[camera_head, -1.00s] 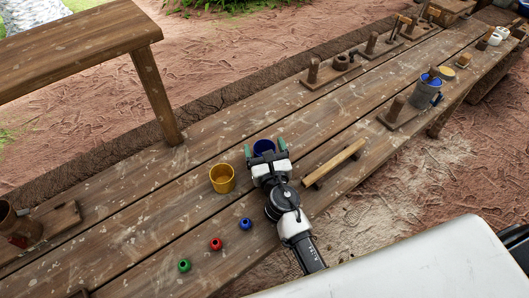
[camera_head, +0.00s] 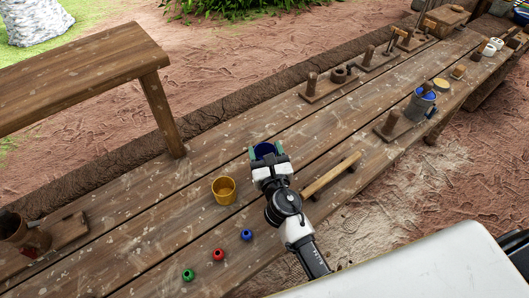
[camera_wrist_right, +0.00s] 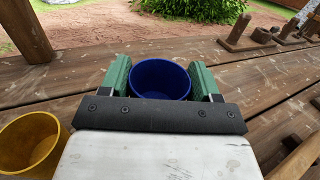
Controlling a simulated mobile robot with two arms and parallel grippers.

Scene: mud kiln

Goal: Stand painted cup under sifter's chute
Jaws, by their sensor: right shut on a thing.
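A dark blue cup (camera_head: 264,149) is at the middle of the long bench in the head view. My right gripper (camera_head: 266,151) is shut on it, with one green finger on each side. In the right wrist view the blue cup (camera_wrist_right: 160,78) is upright between the fingers, its open mouth showing; its lower part is hidden by the gripper. A yellow cup (camera_head: 224,190) stands just left of my right gripper, and it also shows in the right wrist view (camera_wrist_right: 28,142). I cannot make out a sifter's chute for certain. My left gripper is not in view.
Blue (camera_head: 246,235), red (camera_head: 218,254) and green (camera_head: 188,274) beads lie at the front. A wooden bar (camera_head: 330,174) is right of my arm. A grey pot with blue inside (camera_head: 421,105) stands farther right. A brown pot (camera_head: 15,228) is at far left.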

